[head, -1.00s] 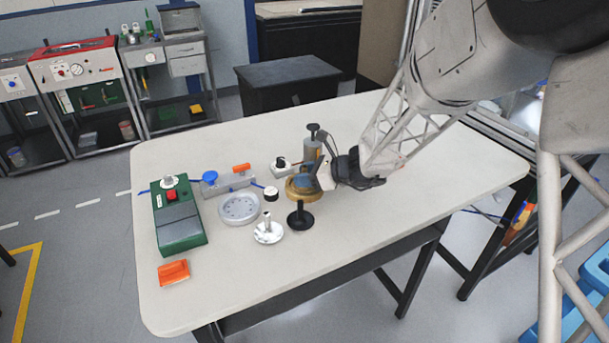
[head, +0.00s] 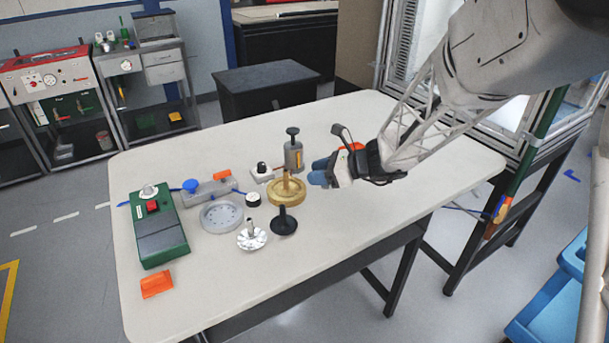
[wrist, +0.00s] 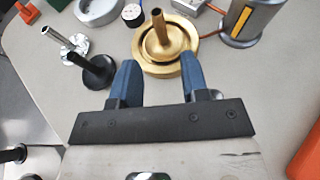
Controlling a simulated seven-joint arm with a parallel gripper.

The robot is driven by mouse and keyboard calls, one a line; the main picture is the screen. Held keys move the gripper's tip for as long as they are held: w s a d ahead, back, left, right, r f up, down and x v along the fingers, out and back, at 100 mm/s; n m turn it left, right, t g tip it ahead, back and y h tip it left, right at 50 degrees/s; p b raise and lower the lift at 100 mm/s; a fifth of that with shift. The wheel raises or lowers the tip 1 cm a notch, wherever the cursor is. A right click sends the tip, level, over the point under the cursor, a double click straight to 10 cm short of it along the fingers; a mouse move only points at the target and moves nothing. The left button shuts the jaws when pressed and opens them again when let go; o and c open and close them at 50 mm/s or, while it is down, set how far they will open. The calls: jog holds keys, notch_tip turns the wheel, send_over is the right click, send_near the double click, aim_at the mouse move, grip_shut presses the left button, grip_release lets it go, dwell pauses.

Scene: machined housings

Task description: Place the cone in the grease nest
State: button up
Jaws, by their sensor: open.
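A brass round dish (head: 272,194) with a raised inner ring and an upright post stands on the table; it also shows in the wrist view (wrist: 148,68). I cannot tell whether the inner ring is a separate cone or part of the dish, nor which holder is the grease nest. A black flared piece with a post (head: 284,223) and a silver flared piece with a post (head: 252,238) stand upright in front of it. My gripper (head: 318,173) is open and empty, to the right of the brass dish and apart from it. Its blue fingers (wrist: 157,72) point towards the dish.
A grey cylinder with a black knob (head: 293,155) stands behind the brass dish. A grey round plate (head: 221,217), a green box (head: 158,232) and an orange block (head: 156,284) are to the left. The table's right side (head: 420,190) is mostly clear.

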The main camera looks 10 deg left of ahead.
jog(key=shift+v, duration=1.25)
jog(key=s+d+r+n+t+h, duration=0.1)
jog(key=s+d+r+n+h, duration=0.2)
jog(key=s+d+n, duration=0.3)
jog(key=s+d+r+n+h, duration=0.3)
jog(key=s+d+n+h, duration=0.3)
jog(key=s+d, duration=0.8)
jog(key=s+d+r+n+t+h, duration=0.1)
jog(key=s+d+r+n+h, duration=0.2)
jog(key=s+d, duration=0.7)
jog(key=s+n+h, duration=0.1)
jog(key=s+n, duration=0.1)
jog(key=shift+s+d+r+n+t+h, duration=0.2)
jog(key=shift+r+n+t+h, duration=0.1)
jog(key=shift+n+h, duration=0.1)
jog(key=shift+o, duration=0.4)
jog(key=shift+w, duration=0.1)
